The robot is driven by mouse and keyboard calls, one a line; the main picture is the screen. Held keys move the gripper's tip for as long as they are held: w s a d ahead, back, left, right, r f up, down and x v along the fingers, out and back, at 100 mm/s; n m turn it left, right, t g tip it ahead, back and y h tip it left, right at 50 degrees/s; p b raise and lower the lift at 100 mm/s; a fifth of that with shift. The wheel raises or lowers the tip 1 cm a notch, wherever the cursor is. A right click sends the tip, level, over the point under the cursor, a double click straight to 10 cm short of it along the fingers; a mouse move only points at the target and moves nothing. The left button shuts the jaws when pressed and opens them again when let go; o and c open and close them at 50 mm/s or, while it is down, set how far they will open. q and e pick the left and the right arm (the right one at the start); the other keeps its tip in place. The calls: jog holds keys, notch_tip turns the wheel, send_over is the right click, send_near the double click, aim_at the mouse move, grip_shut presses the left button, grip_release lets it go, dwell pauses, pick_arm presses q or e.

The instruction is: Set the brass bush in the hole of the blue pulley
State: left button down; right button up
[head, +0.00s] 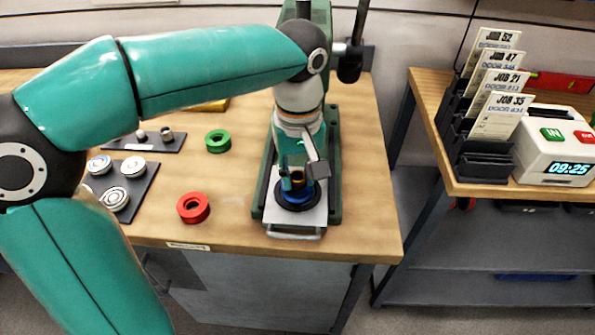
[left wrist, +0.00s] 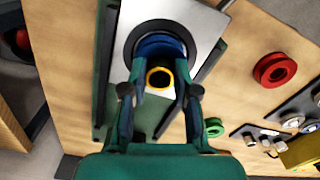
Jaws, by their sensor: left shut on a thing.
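The blue pulley (head: 296,196) lies on a dark round seat on the metal plate of the green press. The left wrist view also shows its blue rim (left wrist: 160,43). My left gripper (head: 299,180) is shut on the brass bush (head: 297,176), which is upright between the fingers. In the left wrist view the bush is a yellow ring (left wrist: 151,84) with a dark bore, between my fingertips (left wrist: 159,72) and overlapping the pulley. The pulley's hole is hidden by bush and fingers. I cannot tell whether the bush touches the pulley. My right gripper is not in view.
The green press (head: 333,199) stands around the plate, with its column behind my gripper. A red pulley (head: 193,208) and a green pulley (head: 218,141) lie on the bench to the left, near dark trays of parts. A second bench (head: 447,180) holds job cards and a clock.

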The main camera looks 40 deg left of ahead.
pick_arm(q)
jog(key=c, duration=0.8)
grip_release()
jog(key=shift+f, duration=0.1)
notch_tip(320, 180, up, 12)
jog(key=shift+f, duration=0.1)
dwell(0.3)
